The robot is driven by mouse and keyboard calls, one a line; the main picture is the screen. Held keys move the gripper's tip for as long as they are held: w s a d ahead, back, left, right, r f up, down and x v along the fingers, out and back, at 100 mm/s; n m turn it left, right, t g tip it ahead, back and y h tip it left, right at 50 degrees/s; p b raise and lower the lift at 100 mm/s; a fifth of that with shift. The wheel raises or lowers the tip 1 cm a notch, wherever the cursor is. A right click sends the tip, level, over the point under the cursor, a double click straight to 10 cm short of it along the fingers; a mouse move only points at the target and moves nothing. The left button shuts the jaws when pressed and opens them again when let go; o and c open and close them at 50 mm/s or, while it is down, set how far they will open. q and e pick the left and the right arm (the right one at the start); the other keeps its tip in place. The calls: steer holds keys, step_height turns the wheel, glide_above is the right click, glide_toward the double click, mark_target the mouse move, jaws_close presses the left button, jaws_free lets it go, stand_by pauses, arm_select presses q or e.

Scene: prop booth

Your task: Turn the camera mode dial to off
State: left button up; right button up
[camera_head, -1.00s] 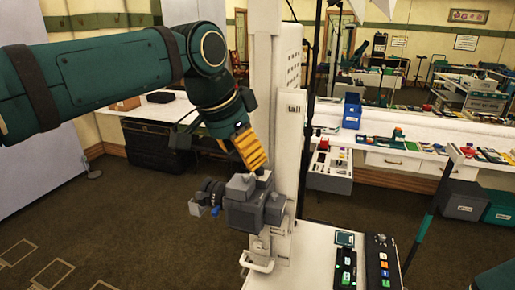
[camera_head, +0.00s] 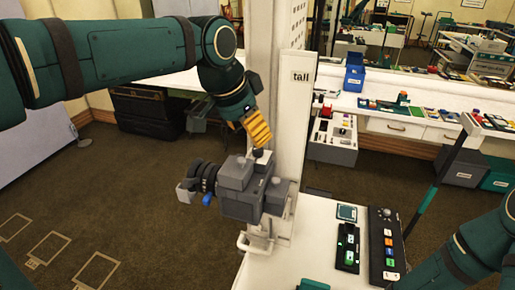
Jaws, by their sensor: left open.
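A grey box-shaped camera (camera_head: 240,202) with a dark lens barrel pointing left is mounted on the side of a white column. Raised grey blocks and a small dark knob (camera_head: 257,154), possibly the mode dial, show on its top. Its setting is too small to read. My left gripper (camera_head: 259,145), with yellow ribbed fingers, points down just above the knob. It is open, and the fingertips overlap the knob's top in the picture, so I cannot tell whether they touch. My right arm shows at the lower right, but its gripper is not in view.
The white column (camera_head: 276,100) with a "tall" label (camera_head: 301,76) stands right behind the camera. A white table (camera_head: 312,235) with a black button panel (camera_head: 387,245) is at the lower right. A long white counter lies behind. The floor at left is open.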

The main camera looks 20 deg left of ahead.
mark_target(258, 149)
arm_select(q)
steer(key=x, duration=0.6)
steer(key=shift+w+d+f, duration=0.1)
steer(key=shift+w+f, duration=0.05)
jaws_close()
